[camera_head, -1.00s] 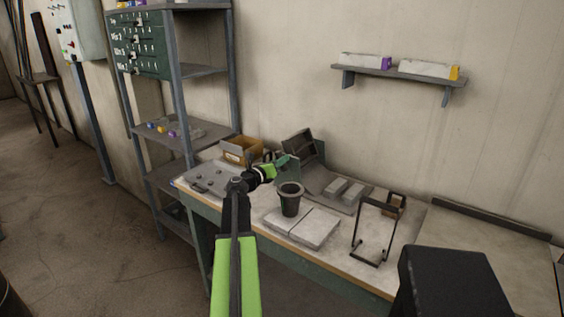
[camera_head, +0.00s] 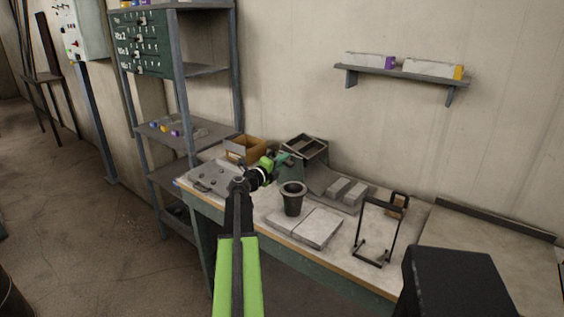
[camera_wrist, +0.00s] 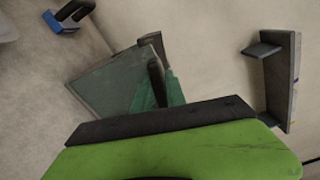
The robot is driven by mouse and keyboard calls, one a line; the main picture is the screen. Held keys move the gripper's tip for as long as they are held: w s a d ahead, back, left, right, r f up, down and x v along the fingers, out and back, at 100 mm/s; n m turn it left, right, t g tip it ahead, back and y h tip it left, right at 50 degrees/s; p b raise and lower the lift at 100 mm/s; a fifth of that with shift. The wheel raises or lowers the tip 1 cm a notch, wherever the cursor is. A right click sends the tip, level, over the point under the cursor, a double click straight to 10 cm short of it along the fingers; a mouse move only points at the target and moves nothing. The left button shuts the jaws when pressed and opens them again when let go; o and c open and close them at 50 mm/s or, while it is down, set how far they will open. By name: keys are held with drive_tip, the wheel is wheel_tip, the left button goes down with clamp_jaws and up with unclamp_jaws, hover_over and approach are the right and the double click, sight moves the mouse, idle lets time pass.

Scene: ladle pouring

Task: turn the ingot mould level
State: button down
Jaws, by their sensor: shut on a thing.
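The ingot mould (camera_head: 305,149) is a dark, divided open box at the back of the bench, on a stand with a green-grey side panel. Its open top now faces up and it looks about level; a slight tilt cannot be ruled out. My gripper (camera_head: 286,159) is at the mould's left near side, with its teal fingers closed there. In the wrist view my gripper (camera_wrist: 168,92) reaches up beside the green-grey panel (camera_wrist: 112,82). The exact part gripped is mostly hidden, but it appears to belong to the mould.
A dark flared pot (camera_head: 293,203) stands in front of the mould by pale slabs (camera_head: 305,228). A ramp with grey bars (camera_head: 346,190) lies to the right. A black wire frame (camera_head: 364,228) stands at the right, a cardboard box (camera_head: 244,150) at the left.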

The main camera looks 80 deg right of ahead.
drive_tip(key=shift+s+d+n, duration=0.1)
drive_tip(key=shift+s+n, duration=0.05)
drive_tip(key=shift+n, duration=0.45)
drive_tip(key=c, duration=1.4)
unclamp_jaws()
drive_tip(key=shift+o, duration=0.2)
drive_tip(key=shift+w, duration=0.2)
drive_tip(key=v, duration=1.7)
drive_tip(key=shift+a, duration=0.2)
drive_tip(key=shift+w+f, duration=0.1)
drive_tip(key=shift+w, duration=0.05)
